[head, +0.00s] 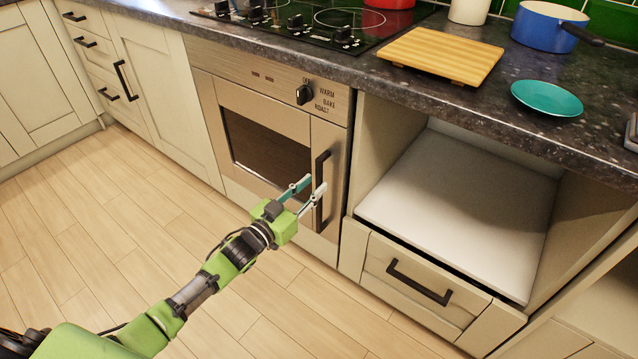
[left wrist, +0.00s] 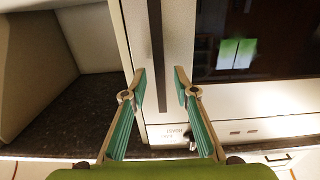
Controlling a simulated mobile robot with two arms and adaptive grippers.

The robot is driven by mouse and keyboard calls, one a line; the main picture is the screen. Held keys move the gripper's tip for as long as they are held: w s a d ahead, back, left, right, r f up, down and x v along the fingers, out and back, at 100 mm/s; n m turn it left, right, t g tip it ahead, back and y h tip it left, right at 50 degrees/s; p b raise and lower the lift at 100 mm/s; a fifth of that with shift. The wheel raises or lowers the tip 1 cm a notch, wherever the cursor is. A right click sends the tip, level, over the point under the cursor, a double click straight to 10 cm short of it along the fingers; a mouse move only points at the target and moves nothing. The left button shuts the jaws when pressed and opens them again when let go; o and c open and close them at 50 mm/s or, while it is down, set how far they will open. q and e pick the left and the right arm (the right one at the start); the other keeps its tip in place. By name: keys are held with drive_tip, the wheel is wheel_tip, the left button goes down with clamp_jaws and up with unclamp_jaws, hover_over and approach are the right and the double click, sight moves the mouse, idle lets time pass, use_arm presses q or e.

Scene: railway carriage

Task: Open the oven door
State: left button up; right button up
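The oven door (head: 262,148) is steel with a dark window and looks closed in the head view. Its black vertical handle (head: 320,200) is at the door's right side. My left gripper (head: 315,183) is open at the handle, with one finger on each side of its line. In the left wrist view, turned upside down, the handle (left wrist: 157,60) runs between the spread fingertips of my left gripper (left wrist: 160,70). I see no clear contact, and cannot tell how deep the handle sits between the fingers. My right gripper is not in view.
The oven knob (head: 304,95) is above the handle. An open cabinet bay (head: 460,200) and a drawer (head: 425,280) are to the right. The countertop (head: 470,105) overhangs them, bearing a cutting board (head: 442,54) and a teal plate (head: 546,98). The wooden floor (head: 90,220) before the oven is clear.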

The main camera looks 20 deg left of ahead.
sight(317, 182)
use_arm(q)
drive_tip(key=shift+x, duration=1.75)
clamp_jaws()
drive_tip(key=shift+s, duration=0.1)
